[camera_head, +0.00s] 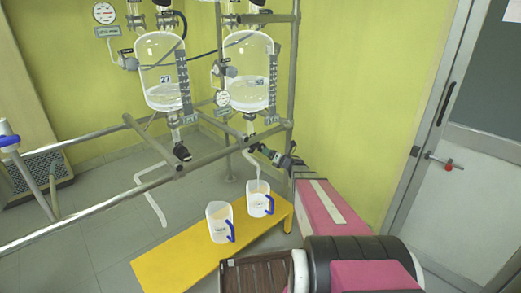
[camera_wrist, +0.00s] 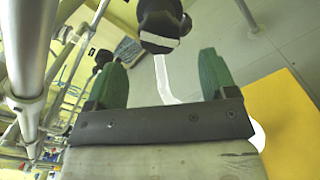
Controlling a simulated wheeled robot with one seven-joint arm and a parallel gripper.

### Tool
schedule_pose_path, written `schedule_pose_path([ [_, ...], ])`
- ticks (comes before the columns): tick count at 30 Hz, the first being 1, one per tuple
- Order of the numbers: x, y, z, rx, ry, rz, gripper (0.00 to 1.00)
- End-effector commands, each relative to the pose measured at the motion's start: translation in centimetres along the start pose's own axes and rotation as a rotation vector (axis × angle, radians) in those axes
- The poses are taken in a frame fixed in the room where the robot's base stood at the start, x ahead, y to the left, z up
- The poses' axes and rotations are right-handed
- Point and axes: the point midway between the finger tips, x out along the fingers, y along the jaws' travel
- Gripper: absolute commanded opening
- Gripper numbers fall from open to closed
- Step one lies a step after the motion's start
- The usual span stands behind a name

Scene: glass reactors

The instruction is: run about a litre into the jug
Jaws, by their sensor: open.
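Two clear glass reactors hang on the frame in the head view, a left one (camera_head: 163,70) marked 27 and a right one (camera_head: 249,70). Each holds some pale liquid low down. A white jug (camera_head: 258,205) with a blue handle stands below the right reactor's white outlet pipe (camera_head: 254,168). A second similar jug (camera_head: 219,224) stands to its left. My gripper (camera_head: 285,158) is beside the right outlet's dark valve. In the wrist view its green fingers (camera_wrist: 163,78) are apart and empty, with a black valve handle (camera_wrist: 160,25) just beyond them. Liquid levels in the jugs are unclear.
The jugs stand on a yellow bench (camera_head: 175,262). Grey frame rails (camera_head: 90,212) cross in front of the left reactor. A brown slatted crate (camera_head: 262,277) is near my arm. A door (camera_head: 455,170) is at the right.

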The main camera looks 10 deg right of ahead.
Motion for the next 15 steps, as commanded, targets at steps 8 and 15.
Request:
schedule_pose_path([
  [8, 5.2, -0.1, 0.1, 0.001, 0.0, 0.001, 0.78],
  [15, 7.4, -0.1, 0.1, 0.002, -0.001, 0.0, 0.78],
])
